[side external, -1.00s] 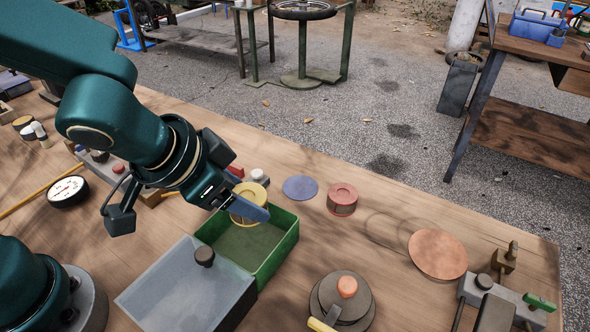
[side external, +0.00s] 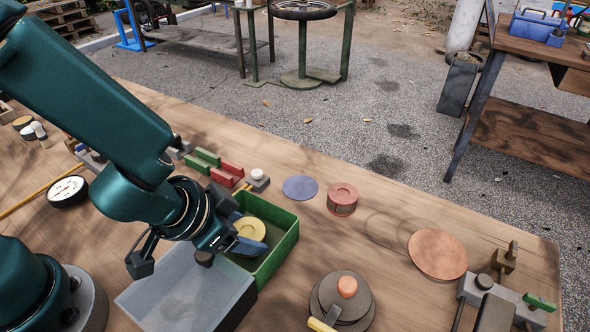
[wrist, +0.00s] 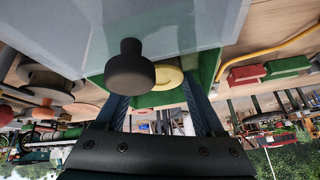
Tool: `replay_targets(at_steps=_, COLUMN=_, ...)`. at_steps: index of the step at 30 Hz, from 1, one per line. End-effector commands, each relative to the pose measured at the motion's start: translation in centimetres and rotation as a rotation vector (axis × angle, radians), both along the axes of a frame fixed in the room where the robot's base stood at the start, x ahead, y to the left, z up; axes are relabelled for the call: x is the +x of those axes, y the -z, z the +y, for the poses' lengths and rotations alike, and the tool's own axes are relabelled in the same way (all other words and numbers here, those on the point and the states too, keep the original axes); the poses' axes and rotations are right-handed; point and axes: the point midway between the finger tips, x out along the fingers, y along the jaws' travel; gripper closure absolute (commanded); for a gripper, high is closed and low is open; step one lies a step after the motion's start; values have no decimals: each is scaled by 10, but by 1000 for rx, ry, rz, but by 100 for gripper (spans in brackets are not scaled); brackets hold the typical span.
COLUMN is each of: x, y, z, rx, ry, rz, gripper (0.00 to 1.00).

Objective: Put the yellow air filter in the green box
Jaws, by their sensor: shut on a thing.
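The yellow air filter (side external: 253,231) is inside the green box (side external: 281,247), low between its walls. My gripper (side external: 250,244) reaches over the box's near left side and is shut on the filter. In the wrist view the filter (wrist: 168,76) shows between my two fingers (wrist: 160,108), partly behind a black knob. I cannot tell whether the filter touches the box floor, as the fingers and box walls hide its underside.
A red round part (side external: 342,199) and a blue disc (side external: 300,188) lie beyond the box. Red (side external: 227,175) and green (side external: 203,160) blocks stand behind it.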

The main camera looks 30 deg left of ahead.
Motion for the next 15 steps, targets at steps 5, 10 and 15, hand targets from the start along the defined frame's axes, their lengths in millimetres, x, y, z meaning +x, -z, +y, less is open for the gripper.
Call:
replay_targets(at_steps=5, x=0, y=7, z=-1, rx=-2, ry=2, rz=1, gripper=83)
replay_targets(at_steps=10, x=0, y=7, z=-1, rx=-4, ry=0, rz=1, gripper=83)
replay_targets(at_steps=15, x=0, y=9, z=-1, rx=-2, ry=1, rz=2, gripper=83)
